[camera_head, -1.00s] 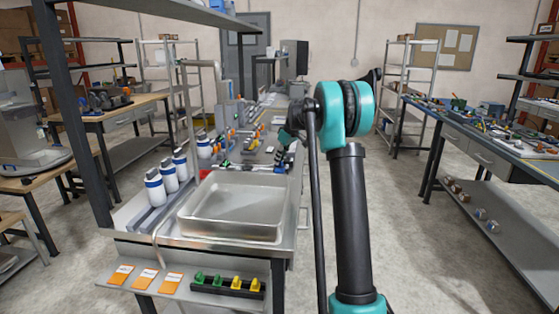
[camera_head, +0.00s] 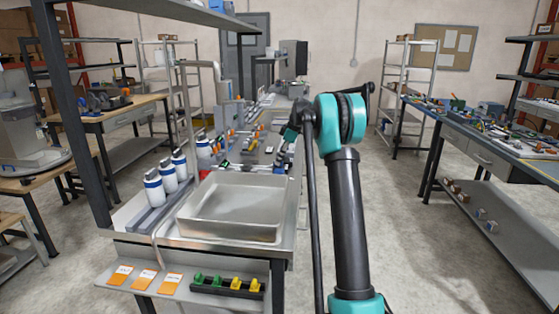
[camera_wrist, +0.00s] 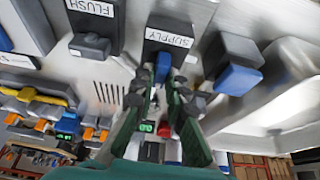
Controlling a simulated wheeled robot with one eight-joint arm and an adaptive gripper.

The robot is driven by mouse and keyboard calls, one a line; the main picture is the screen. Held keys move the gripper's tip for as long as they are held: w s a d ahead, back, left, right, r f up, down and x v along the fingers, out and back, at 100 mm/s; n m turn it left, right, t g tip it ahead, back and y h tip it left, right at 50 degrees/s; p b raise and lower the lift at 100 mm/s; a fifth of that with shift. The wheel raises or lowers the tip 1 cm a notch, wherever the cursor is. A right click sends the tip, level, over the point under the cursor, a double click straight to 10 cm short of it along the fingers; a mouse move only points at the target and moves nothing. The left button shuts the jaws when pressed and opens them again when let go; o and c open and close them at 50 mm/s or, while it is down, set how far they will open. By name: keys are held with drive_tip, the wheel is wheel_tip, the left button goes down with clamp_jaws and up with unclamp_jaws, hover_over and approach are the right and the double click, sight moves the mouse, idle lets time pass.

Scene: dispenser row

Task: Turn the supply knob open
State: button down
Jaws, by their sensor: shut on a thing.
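In the wrist view the supply knob (camera_wrist: 163,67) is a blue handle on a dark plate (camera_wrist: 170,33) labelled SUPPLY. My gripper (camera_wrist: 161,82) has its two dark green fingers on either side of this knob, shut on it. The fingertips hide part of the knob, and its exact turn angle is hard to tell. In the head view my arm reaches over the dispenser bench, and the knob cannot be made out there.
A dark grey knob (camera_wrist: 90,46) labelled FLUSH sits left of the supply plate. A blue-and-grey block (camera_wrist: 235,65) is close on the right. In the head view a metal basin (camera_head: 233,207) and white bottles (camera_head: 154,189) stand on the bench.

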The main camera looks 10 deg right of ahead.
idle(0.3)
drive_tip(key=c, duration=1.5)
unclamp_jaws()
drive_tip(key=shift+c, duration=0.2)
drive_tip(key=shift+d+r, duration=0.1)
drive_tip(key=v, duration=1.1)
drive_tip(key=shift+r, duration=0.4)
drive_tip(key=shift+d, duration=0.15)
